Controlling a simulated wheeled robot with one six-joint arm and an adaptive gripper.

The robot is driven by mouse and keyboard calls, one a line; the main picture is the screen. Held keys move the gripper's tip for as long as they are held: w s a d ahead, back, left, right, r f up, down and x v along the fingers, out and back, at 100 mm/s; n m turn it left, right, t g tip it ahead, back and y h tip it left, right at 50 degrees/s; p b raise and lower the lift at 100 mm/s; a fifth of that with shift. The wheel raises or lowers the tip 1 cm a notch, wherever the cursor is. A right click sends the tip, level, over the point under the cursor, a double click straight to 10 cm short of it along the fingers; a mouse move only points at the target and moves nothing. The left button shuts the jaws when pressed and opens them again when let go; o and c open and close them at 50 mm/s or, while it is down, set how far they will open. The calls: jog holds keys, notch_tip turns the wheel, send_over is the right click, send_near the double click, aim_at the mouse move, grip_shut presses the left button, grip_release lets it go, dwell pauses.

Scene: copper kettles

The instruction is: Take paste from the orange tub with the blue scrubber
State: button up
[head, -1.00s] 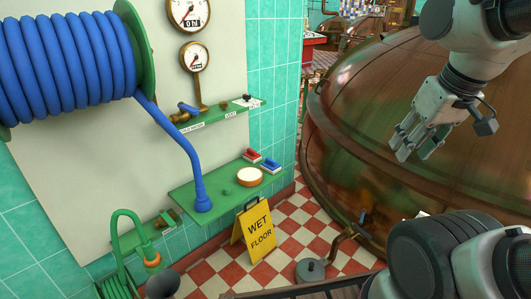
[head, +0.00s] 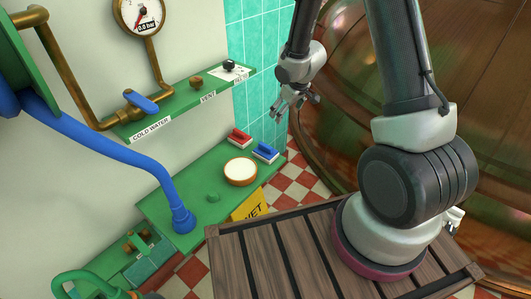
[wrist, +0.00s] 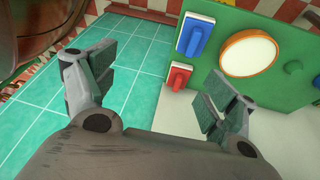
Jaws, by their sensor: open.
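The blue scrubber (head: 265,150) lies at the right end of the lower green shelf (head: 160,208). A red scrubber (head: 240,136) lies beside it. The orange tub (head: 241,172), round and filled with pale paste, sits just in front of them. In the wrist view the blue scrubber (wrist: 195,37) is between the red scrubber (wrist: 178,76) and the top edge, with the tub (wrist: 248,53) to their right. My gripper (head: 288,111) is open and empty, above and near the scrubber end of the shelf, touching nothing.
A blue hose (head: 130,155) comes down onto the lower shelf left of the tub. An upper green shelf (head: 185,105) carries valves and labels. A yellow wet floor sign (head: 249,206) stands below. The copper kettle (head: 470,60) curves close on the right.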

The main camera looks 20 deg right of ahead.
jog(key=n+y, duration=0.1)
jog(key=y, duration=0.1)
send_near(267, 146)
jog(key=shift+g, duration=0.3)
jog(key=x, duration=0.4)
jog(key=shift+w+d+f, duration=0.2)
jog(key=shift+w, duration=0.1)
jog(key=x, duration=0.8)
jog(key=shift+a, duration=0.15)
jog(key=c, duration=1.1)
